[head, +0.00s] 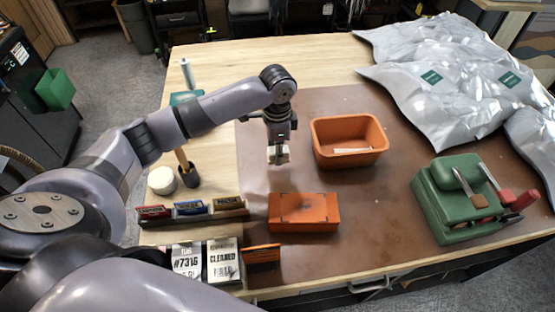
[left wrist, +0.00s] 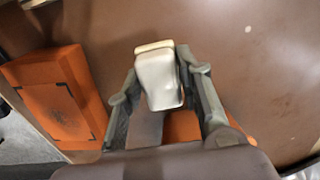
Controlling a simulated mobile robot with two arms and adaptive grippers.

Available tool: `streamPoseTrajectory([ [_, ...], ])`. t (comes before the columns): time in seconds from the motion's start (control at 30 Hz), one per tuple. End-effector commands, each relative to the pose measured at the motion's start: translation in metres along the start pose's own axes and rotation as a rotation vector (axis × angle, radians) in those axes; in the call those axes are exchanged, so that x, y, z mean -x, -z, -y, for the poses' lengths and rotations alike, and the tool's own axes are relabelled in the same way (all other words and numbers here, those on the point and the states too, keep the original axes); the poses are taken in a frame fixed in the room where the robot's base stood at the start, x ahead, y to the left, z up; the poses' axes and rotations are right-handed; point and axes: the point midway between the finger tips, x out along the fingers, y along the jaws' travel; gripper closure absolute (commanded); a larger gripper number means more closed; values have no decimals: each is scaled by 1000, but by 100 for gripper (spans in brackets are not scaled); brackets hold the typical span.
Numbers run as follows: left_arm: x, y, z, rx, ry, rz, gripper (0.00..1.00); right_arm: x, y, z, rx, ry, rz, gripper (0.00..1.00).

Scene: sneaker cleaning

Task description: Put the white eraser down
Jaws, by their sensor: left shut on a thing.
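The orange block (left wrist: 62,98) shows at the left there, with dark corner marks. My right gripper is not in view.
A green tool with a red handle (head: 462,205) stands at the right. Silvery bags (head: 440,80) fill the back right. A rack of small coloured boxes (head: 192,210), label cards (head: 222,260) and a white jar (head: 162,180) are at the left. The mat's middle is clear.

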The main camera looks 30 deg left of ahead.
Motion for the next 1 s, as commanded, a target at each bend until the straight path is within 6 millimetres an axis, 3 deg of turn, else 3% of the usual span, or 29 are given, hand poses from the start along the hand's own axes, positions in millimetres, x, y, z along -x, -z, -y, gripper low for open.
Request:
streamPoseTrajectory([
  [0.17,-15,0,0,1,-2,1,90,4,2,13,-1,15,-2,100],
  [0.43,-51,0,-1,2,-2,1,90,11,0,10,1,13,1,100],
  [0.87,-59,0,0,0,-1,0,90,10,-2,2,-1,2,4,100],
  [0.9,-58,0,0,0,0,0,65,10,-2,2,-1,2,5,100],
  [1.0,-58,0,0,0,0,0,58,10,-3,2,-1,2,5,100],
])
